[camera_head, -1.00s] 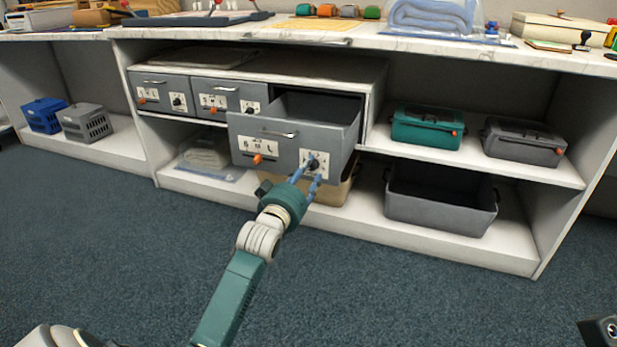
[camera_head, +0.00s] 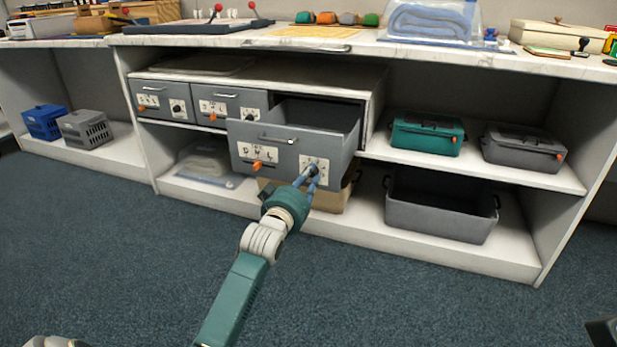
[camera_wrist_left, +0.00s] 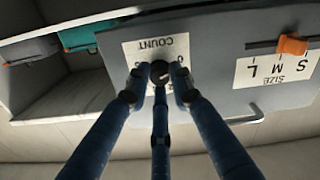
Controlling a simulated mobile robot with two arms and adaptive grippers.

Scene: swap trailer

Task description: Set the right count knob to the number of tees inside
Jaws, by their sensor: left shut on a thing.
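The right drawer (camera_head: 236,140) is grey and stands pulled out of the cabinet, with a dark open top; its contents cannot be made out. On its front are a size label with an orange slider (camera_head: 257,166) and a white count plate (camera_head: 323,164). The black count knob (camera_wrist_left: 159,71) is at the centre of the plate, which appears upside down in the left wrist view. My left gripper (camera_head: 311,178) is shut on the knob, its blue fingers around it. The fingers cover part of the numbers, so the setting cannot be read. My right gripper is not clearly in view.
Two closed grey drawers (camera_head: 163,100) are left of the open one. A teal box (camera_head: 426,135) and a grey box (camera_head: 522,148) stand on the right shelf, above an open grey bin (camera_head: 437,216). Carpet in front is clear.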

